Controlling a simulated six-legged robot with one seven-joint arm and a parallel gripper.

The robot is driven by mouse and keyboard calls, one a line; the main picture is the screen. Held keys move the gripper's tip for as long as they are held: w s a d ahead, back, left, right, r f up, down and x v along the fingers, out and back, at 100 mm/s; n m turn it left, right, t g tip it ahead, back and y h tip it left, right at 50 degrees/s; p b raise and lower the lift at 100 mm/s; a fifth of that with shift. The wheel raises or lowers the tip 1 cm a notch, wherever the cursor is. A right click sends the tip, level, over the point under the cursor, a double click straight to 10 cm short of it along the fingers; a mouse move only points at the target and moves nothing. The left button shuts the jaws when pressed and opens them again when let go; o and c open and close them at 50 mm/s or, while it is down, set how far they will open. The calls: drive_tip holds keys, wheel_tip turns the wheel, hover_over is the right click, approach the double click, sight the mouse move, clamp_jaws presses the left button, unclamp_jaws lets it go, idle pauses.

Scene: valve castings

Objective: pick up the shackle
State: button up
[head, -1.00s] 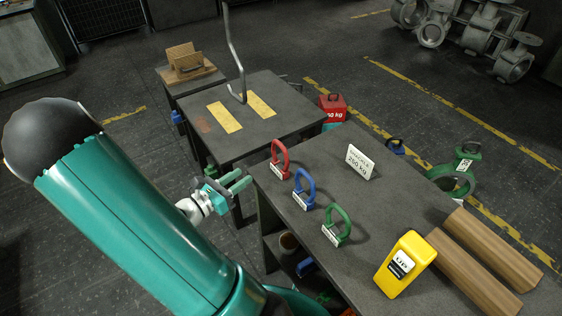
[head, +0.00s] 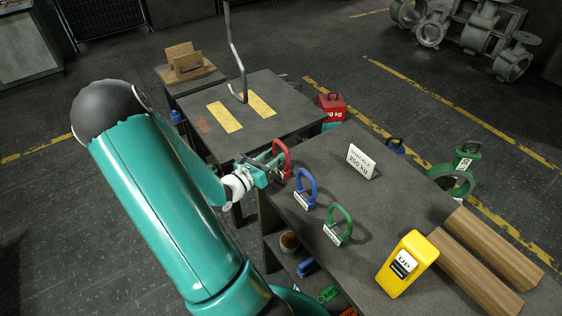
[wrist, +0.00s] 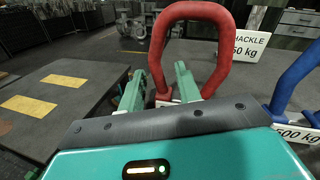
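A red shackle (head: 285,157) stands upright at the near left corner of the right table; it also shows in the wrist view (wrist: 198,12). My gripper (head: 273,160) is at this shackle. In the wrist view my gripper's fingers (wrist: 160,74) are apart, with the shackle's left leg appearing between them and its right leg to the right of the right finger. I cannot tell whether they touch it. A blue shackle (head: 306,188), labelled 500 kg in the wrist view, and a green shackle (head: 340,224) stand beside it. A white sign (head: 361,161) reads "SHACKLE 250 kg".
A red weight (head: 333,107) is behind. Open tabletop lies around the sign.

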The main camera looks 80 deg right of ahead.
drive_tip(key=shift+s+d, duration=0.25)
drive_tip(key=shift+d, duration=0.35)
clamp_jaws()
drive_tip(key=shift+r, duration=0.1)
